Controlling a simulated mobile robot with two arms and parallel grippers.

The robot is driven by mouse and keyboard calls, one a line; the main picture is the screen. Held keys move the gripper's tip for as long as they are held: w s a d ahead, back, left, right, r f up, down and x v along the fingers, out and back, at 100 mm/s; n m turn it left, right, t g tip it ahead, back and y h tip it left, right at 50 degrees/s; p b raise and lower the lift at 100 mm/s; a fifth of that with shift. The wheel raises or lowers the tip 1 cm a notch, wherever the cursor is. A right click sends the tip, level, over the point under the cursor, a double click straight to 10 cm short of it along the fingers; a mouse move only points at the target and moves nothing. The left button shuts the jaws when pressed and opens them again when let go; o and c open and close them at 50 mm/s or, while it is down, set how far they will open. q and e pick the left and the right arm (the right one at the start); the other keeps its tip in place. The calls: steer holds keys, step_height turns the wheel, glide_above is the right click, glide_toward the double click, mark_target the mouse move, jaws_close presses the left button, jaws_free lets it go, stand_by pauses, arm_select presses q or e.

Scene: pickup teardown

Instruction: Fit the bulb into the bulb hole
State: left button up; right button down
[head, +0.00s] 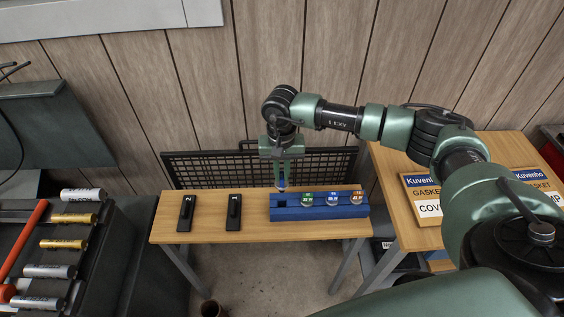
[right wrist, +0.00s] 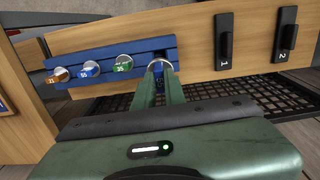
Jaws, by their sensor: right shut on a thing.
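My right gripper (head: 282,184) is shut on a small bulb (head: 281,188), of which a blue part shows below the fingertips. The bulb is above the left end of the blue block (head: 320,212). The bulb hole (head: 281,202), dark and square, is just below it in the head view. In the right wrist view my right gripper (right wrist: 160,75) reaches the block (right wrist: 98,56) at its right end. A silvery rim of the bulb (right wrist: 160,64) shows between the fingers. Whether the bulb touches the block, I cannot tell. My left gripper is not in view.
Green (head: 307,198), blue (head: 333,197) and orange (head: 357,197) marked bulbs stand in the block. Black switches labelled 2 (head: 186,213) and 1 (head: 234,211) lie left on the wooden bench (head: 210,232). A black mesh panel (head: 215,170) stands behind.

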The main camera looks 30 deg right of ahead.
mark_target(282, 191)
steer(key=shift+w+d, duration=0.2)
steer(key=shift+w, duration=0.1)
steer(key=shift+f+b, duration=0.3)
steer(key=shift+f, duration=0.1)
steer(key=shift+f+b, duration=1.05)
steer(key=shift+f, duration=1.2)
steer(key=shift+f+b, duration=0.45)
steer(key=shift+f, duration=1)
steer(key=shift+f+b, duration=1.05)
steer(key=c, duration=1.4)
jaws_free()
steer(key=shift+r, duration=0.15)
